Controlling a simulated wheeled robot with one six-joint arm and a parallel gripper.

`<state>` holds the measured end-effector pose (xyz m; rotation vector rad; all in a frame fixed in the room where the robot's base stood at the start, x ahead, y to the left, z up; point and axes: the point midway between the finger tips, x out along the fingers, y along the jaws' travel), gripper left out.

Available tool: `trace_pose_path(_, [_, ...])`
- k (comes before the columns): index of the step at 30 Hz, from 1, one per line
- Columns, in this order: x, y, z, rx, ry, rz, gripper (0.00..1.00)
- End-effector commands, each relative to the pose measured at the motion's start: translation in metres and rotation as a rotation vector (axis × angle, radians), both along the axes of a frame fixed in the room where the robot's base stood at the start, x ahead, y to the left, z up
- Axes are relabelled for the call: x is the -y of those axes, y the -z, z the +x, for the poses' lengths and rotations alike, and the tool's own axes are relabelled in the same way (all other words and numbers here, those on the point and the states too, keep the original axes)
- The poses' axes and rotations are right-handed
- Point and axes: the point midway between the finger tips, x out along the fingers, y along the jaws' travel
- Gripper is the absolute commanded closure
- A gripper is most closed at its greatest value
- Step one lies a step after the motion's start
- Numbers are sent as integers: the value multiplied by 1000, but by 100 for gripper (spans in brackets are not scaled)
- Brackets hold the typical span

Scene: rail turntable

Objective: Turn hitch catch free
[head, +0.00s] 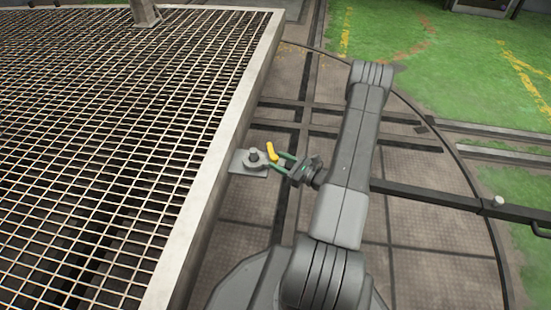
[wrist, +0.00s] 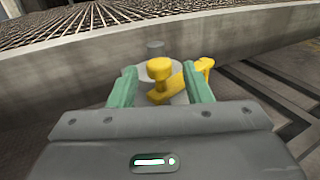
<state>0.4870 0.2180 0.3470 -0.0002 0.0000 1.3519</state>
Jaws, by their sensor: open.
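The hitch catch is a small yellow lever (head: 272,151) on a round grey pivot (head: 256,156), set on a flat plate at the edge of the grated platform. In the wrist view the yellow catch (wrist: 160,70) shows a knob and a short arm pointing right. My gripper (head: 277,161) is at the catch, with its green fingers open. In the wrist view the fingers (wrist: 160,88) stand on either side of the yellow knob, apart from it as far as I can tell. The far side of the pivot is hidden.
The grated platform's pale rim (head: 215,180) runs along the left, close to the gripper. A dark bar (head: 440,201) with a handle (head: 541,229) extends right beyond my arm. A curved rail (head: 465,170) rings the tiled floor, with green ground beyond.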

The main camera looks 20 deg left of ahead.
Motion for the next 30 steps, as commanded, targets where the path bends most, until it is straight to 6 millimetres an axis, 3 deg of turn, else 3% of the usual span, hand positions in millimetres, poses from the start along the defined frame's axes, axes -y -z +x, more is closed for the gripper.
trace_pose_path(9, [68, -3, -14, -1, 6, 0, 55])
trace_pose_path(15, [97, -2, -21, -1, 4, 0, 55])
trace_pose_path(21, [111, -1, -24, -1, 2, 0, 55])
trace_pose_path(30, [112, 0, -25, 0, 1, 0, 57])
